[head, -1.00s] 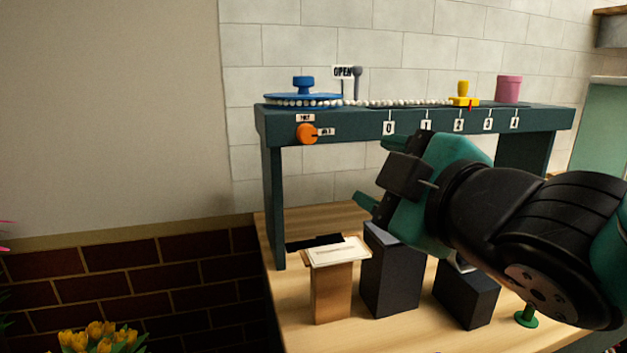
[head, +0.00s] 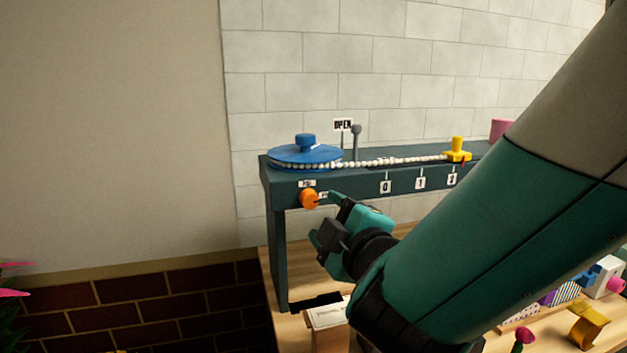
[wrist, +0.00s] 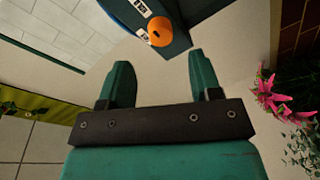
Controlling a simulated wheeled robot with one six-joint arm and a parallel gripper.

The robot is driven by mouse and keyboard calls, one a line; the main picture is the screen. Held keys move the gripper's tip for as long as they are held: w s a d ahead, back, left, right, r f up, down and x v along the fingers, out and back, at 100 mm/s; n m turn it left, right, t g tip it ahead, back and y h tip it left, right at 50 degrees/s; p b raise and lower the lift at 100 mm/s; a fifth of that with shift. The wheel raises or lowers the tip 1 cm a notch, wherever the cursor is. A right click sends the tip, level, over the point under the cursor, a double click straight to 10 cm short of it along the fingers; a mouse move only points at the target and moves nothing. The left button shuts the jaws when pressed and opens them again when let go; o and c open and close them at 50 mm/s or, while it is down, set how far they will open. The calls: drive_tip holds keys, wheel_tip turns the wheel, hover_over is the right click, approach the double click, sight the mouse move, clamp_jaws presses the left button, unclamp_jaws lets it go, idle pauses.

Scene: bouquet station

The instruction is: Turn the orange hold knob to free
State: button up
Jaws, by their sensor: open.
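The orange hold knob (head: 309,199) is on the front face of the dark teal shelf (head: 350,188), near its left end. A small label sits above it and another to its right, too small to read surely. A dark pointer mark on the knob faces the right-hand label. In the wrist view the knob (wrist: 160,31) is beyond the fingertips, roughly between their lines. My gripper (head: 322,216) is just below and right of the knob in the head view. In the wrist view my gripper (wrist: 158,75) is open with nothing between its fingers.
A blue wheel (head: 305,153) with a white bead chain lies on the shelf top, leading to a yellow slider (head: 457,149). An OPEN sign (head: 343,125) stands behind. A wooden stand (head: 327,318) is below. Pink flowers (wrist: 272,94) show at the wrist view's right.

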sight(312, 202)
drive_tip(key=p+x, duration=0.2)
drive_tip(key=x, duration=0.1)
drive_tip(key=p+x, duration=0.1)
drive_tip(key=shift+w+a+r, duration=0.1)
drive_tip(key=shift+w+r, duration=0.15)
drive_tip(key=shift+w+a+f+p, duration=0.1)
drive_tip(key=shift+w+a+p, duration=0.1)
drive_tip(key=shift+w+p, duration=0.25)
drive_tip(key=shift+w+a+f+p, duration=0.15)
drive_tip(key=shift+w+a+p, duration=0.05)
drive_tip(key=shift+w+p, duration=0.25)
drive_tip(key=shift+c, duration=0.2)
drive_tip(key=c, duration=0.9)
